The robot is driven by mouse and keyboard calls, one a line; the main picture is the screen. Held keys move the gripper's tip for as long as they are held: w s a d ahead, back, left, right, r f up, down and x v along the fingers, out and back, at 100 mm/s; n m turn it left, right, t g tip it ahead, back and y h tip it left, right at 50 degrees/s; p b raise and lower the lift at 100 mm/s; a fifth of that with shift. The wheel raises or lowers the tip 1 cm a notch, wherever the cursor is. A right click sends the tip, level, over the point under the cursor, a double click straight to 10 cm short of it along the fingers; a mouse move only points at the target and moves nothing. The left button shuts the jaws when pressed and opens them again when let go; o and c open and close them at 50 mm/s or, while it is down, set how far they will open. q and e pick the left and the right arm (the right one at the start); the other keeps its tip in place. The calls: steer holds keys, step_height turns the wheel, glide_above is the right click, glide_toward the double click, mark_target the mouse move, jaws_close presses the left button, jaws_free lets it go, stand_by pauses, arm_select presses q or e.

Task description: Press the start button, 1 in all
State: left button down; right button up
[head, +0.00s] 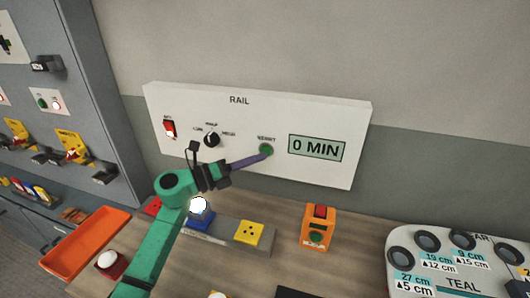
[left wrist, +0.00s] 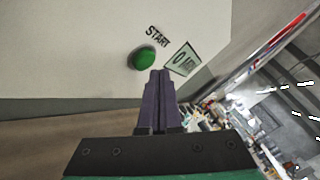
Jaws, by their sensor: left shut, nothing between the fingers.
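The green start button (head: 266,150) is on the white RAIL panel (head: 200,102), under its label and left of the display (head: 317,147) reading 0 MIN. My left gripper (head: 262,152) is shut and empty, its purple fingers pointing at the panel with the tips at the button in the head view. In the left wrist view the button (left wrist: 145,58) lies just beyond and slightly left of the fingertips (left wrist: 160,74). I cannot tell whether they touch. My right gripper is not in view.
The panel also carries a red rocker switch (head: 170,128) and a black knob (head: 211,140). Below stand a grey block with a yellow socket (head: 249,233), an orange box (head: 318,229) and an orange tray (head: 88,243). A white board (head: 440,275) is at right.

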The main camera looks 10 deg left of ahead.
arm_select(q)
steer(key=shift+w, duration=0.4)
steer(key=shift+w+b, duration=0.4)
steer(key=shift+b, duration=0.1)
stand_by(0.3)
steer(key=shift+s, duration=0.85)
steer(key=s, duration=0.5)
steer(key=shift+a, duration=0.2)
stand_by(0.4)
